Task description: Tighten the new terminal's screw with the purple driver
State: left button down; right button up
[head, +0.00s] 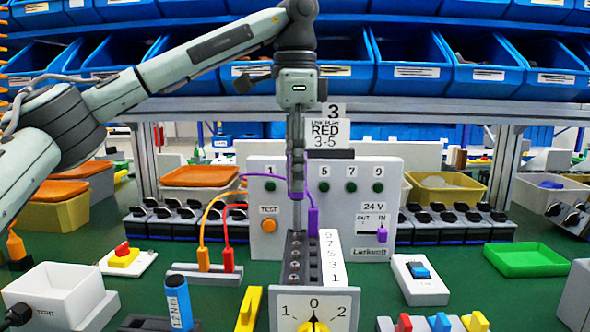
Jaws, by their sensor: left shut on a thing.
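My left gripper (296,150) points straight down at the middle of the head view, shut on the purple driver (297,186). The driver is upright, and its grey shaft reaches down to the far end of the rotary switch's terminal rows (295,262). Whether the tip sits in a screw is too small to tell. A purple plug (313,218) stands at the terminals just right of the shaft, with a purple wire running behind the driver. The switch's front (314,305) reads 1, 0, 2 above a yellow knob (313,327). My right gripper is out of view.
A white test panel (268,220) stands close behind the switch, under a RED 3-5 sign (325,133). Red and orange leads rise from a grey block (205,272) on the left. Blue bins (410,65) line the back.

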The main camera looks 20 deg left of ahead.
pick_arm(q)
jog(key=shift+f+b, duration=0.3)
jog(key=shift+f, duration=0.15)
dwell(0.3)
jog(key=shift+r+m+p, duration=0.2)
jog(key=shift+m+p, duration=0.25)
jog(key=shift+m, duration=0.05)
jog(key=m+p, duration=0.2)
jog(key=m, duration=0.1)
jog(key=shift+r, duration=0.1)
jog(key=m+p, duration=0.1)
jog(key=m, duration=0.2)
jog(key=shift+w, duration=0.1)
jog(key=shift+f+m, duration=0.3)
jog(key=shift+m, duration=0.3)
